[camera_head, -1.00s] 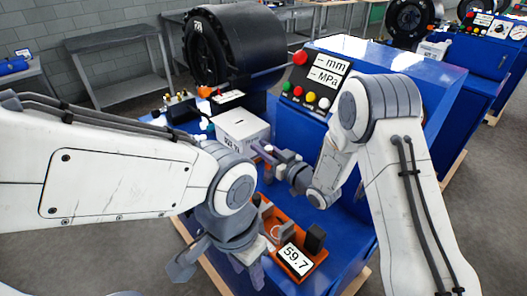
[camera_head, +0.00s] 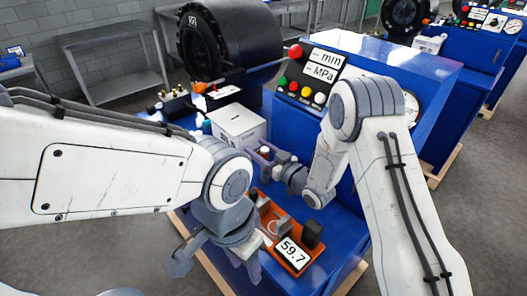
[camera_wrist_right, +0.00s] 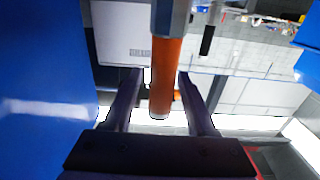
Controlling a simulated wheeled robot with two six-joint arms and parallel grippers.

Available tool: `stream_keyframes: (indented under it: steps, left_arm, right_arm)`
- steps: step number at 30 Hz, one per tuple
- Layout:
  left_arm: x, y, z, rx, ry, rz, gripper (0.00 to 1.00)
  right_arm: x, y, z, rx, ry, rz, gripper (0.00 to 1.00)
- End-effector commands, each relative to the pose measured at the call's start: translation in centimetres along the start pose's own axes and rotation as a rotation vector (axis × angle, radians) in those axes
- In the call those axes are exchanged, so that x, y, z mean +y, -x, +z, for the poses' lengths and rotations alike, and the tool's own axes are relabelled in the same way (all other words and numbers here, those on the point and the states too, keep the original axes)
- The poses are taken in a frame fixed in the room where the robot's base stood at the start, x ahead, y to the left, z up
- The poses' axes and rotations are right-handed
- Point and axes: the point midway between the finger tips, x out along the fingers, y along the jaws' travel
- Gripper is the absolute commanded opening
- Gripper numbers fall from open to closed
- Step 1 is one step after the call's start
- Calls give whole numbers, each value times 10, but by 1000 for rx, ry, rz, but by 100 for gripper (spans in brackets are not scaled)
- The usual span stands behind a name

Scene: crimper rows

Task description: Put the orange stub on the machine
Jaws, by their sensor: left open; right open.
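The orange stub (camera_wrist_right: 164,85) hangs between the fingers of my right gripper (camera_wrist_right: 160,105) in the right wrist view. A grey metal part sits at its upper end, cut off by the picture edge. Gaps show on both sides of the stub, so the fingers are open around it and apart from it. In the head view my right gripper (camera_head: 262,156) is beside the white box, over the blue machine (camera_head: 335,225). The machine carries a black round head (camera_head: 235,40) and a button panel (camera_head: 308,77). My left gripper (camera_head: 215,264) is open and empty at the machine's front edge.
A white box (camera_head: 237,122) stands on the machine bed. An orange tray (camera_head: 268,218) with a gauge reading 59.7 (camera_head: 292,252) lies near the front. Small brass fittings (camera_head: 170,97) stand at the left. A grey bench (camera_head: 112,57) is behind.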

Motion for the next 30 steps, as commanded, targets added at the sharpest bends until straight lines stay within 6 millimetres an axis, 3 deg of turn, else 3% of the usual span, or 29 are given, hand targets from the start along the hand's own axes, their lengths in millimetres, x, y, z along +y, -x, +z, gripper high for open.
stream_keyframes:
  steps: [2,5,18,24,30]
  left_arm:
    - [0,6,0,0,0,0,44]
    - [0,-2,0,0,0,0,44]
    - [-2,-23,1,0,0,0,44]
    - [-2,-26,1,0,0,0,44]
    - [-2,-25,1,0,0,0,44]
  right_arm:
    - [0,0,-5,0,0,0,57]
    - [1,14,0,-2,-1,2,57]
    - [2,103,-1,-1,-1,4,57]
    - [0,119,-2,0,0,0,57]
    - [0,120,-3,0,0,-1,57]
